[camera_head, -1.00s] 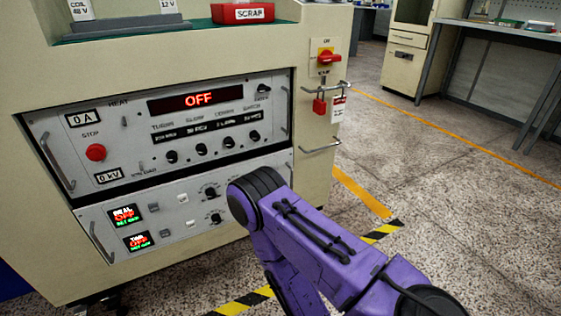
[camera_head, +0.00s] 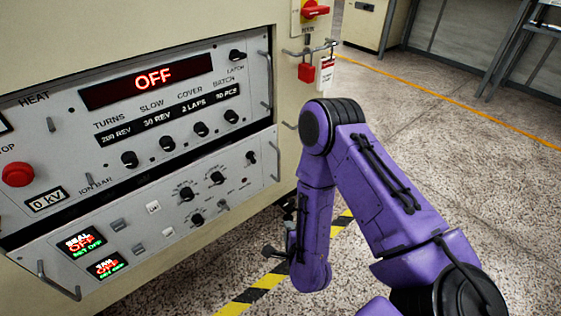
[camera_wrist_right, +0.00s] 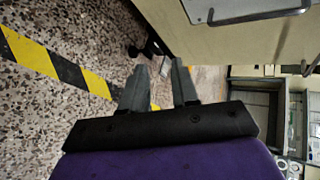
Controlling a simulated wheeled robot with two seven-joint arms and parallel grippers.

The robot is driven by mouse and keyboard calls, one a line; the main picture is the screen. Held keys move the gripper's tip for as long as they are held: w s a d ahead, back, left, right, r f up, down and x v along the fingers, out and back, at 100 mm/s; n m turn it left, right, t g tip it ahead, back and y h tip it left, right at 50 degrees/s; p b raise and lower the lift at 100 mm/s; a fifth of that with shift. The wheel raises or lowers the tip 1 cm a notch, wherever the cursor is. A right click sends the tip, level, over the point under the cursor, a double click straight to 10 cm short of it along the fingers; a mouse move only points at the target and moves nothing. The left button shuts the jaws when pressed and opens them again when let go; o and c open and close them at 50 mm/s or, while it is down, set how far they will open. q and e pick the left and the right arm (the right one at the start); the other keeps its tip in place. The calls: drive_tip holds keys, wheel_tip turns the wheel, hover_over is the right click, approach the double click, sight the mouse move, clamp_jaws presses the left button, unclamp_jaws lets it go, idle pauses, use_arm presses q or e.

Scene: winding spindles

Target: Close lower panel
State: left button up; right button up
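The lower panel (camera_head: 150,205) is a light grey plate with knobs, small switches and two red-and-green displays, low on the cream cabinet. A dark gap runs along its top edge, under the upper panel (camera_head: 150,120). Its handle (camera_head: 45,285) shows at the left end. My right arm's purple links stand right of the panel. My right gripper (camera_wrist_right: 157,64) has two grey fingers spread apart with nothing between them. In the wrist view a grey plate with a bar handle (camera_wrist_right: 260,14) lies above and right of the fingers, apart from them. My left gripper is out of view.
A red padlock (camera_head: 306,72) and tag hang from a rail on the cabinet's right side, above my arm. Yellow-black floor tape (camera_head: 250,292) runs below the cabinet. The speckled floor to the right is clear up to a far workbench.

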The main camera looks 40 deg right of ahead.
drive_tip(key=w+d+r+m+t+h, duration=0.1)
drive_tip(key=w+r+m+t+h, duration=0.1)
drive_tip(key=w+r+m, duration=0.4)
drive_tip(key=m+t+h+b, duration=0.1)
drive_tip(key=m+t+h, duration=0.1)
drive_tip(key=m, duration=0.9)
approach(279, 160)
drive_tip(key=shift+m+h, duration=0.4)
drive_tip(key=b+x, duration=0.1)
drive_tip(key=x, duration=0.4)
drive_tip(key=b+x, duration=0.2)
drive_tip(key=x, duration=0.3)
drive_tip(key=shift+w+a+f, duration=0.1)
drive_tip(key=shift+a+f, duration=0.1)
drive_tip(key=shift+w+d, duration=0.15)
drive_tip(key=shift+w, duration=0.15)
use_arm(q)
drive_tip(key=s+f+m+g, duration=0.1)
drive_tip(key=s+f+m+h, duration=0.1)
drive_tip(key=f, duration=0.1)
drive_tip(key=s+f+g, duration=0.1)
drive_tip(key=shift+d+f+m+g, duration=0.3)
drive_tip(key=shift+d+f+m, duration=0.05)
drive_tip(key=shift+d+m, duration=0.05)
use_arm(e)
drive_tip(key=shift+r, duration=0.1)
drive_tip(key=shift+c, duration=0.3)
clamp_jaws()
